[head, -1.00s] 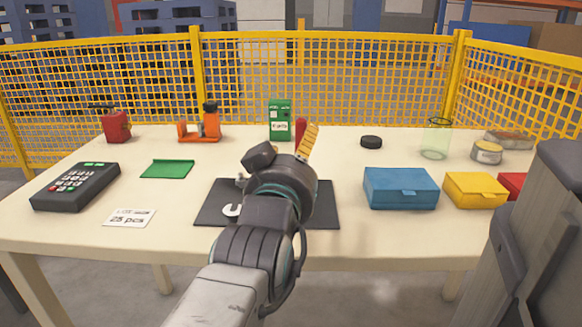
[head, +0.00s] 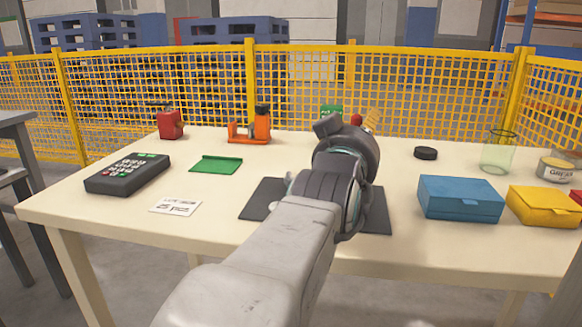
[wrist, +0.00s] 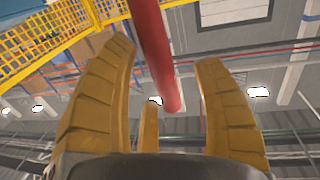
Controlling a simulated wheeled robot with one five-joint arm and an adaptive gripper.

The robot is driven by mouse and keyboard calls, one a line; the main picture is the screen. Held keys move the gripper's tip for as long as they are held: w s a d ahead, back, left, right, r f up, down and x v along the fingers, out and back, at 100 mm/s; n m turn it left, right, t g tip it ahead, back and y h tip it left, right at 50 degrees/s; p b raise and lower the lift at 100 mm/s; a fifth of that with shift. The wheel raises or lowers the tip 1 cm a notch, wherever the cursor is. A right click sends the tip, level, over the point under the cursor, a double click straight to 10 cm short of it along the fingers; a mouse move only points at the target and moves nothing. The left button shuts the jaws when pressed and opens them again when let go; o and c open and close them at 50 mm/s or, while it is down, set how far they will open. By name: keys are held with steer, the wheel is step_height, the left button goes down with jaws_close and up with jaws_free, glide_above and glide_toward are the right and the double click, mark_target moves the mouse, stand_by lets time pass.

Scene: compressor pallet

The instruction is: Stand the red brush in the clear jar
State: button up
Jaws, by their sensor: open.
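The red brush shows in the wrist view as a smooth red rod (wrist: 155,50) running from the top edge down between my yellow fingers. In the head view only its red tip (head: 356,119) shows beside my gripper (head: 371,119); my arm hides the rest. My gripper (wrist: 166,58) is open, with the red rod between its fingers and gaps visible on both sides. The clear jar (head: 497,152) stands upright at the right rear of the table and looks empty.
A blue box (head: 460,198) and a yellow box (head: 543,206) stand at right front. A black puck (head: 425,153) lies left of the jar, a tin (head: 556,169) right of it. My arm covers part of a dark mat (head: 262,197). A yellow mesh fence (head: 180,100) runs behind.

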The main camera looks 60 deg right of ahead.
jaws_close()
stand_by(0.7)
